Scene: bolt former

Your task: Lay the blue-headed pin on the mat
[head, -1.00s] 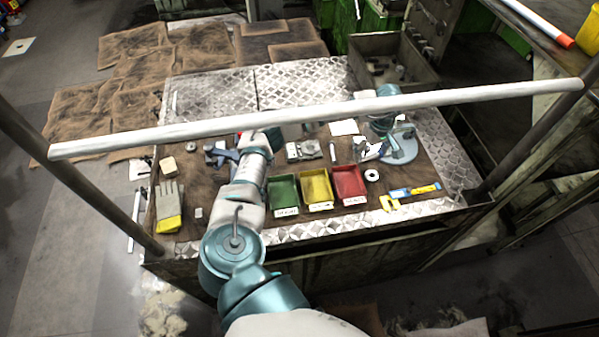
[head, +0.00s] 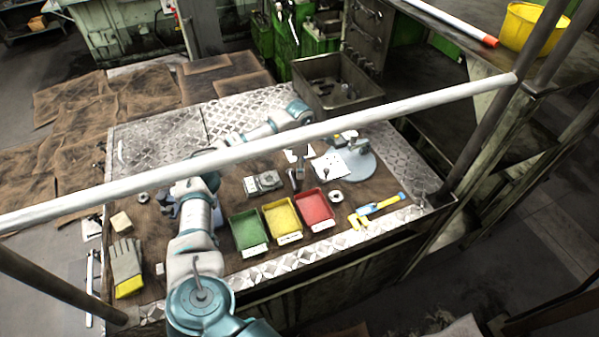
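My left arm comes in from the bottom left, passes behind the white bar and bends down over the bench. Its dark gripper (head: 296,180) appears just behind the red tray, close to the work surface. It is too small to tell whether its fingers are open or shut, or whether they hold anything. I cannot single out the blue-headed pin. A brown mat (head: 225,277) covers much of the bench top. My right gripper is not in view.
Green (head: 248,232), yellow (head: 282,219) and red (head: 314,208) trays stand near the front edge. A round pale-blue base (head: 361,170) is behind right. A glove (head: 126,266) lies left, a yellow-blue tool (head: 378,208) right. A white bar (head: 270,150) crosses the view.

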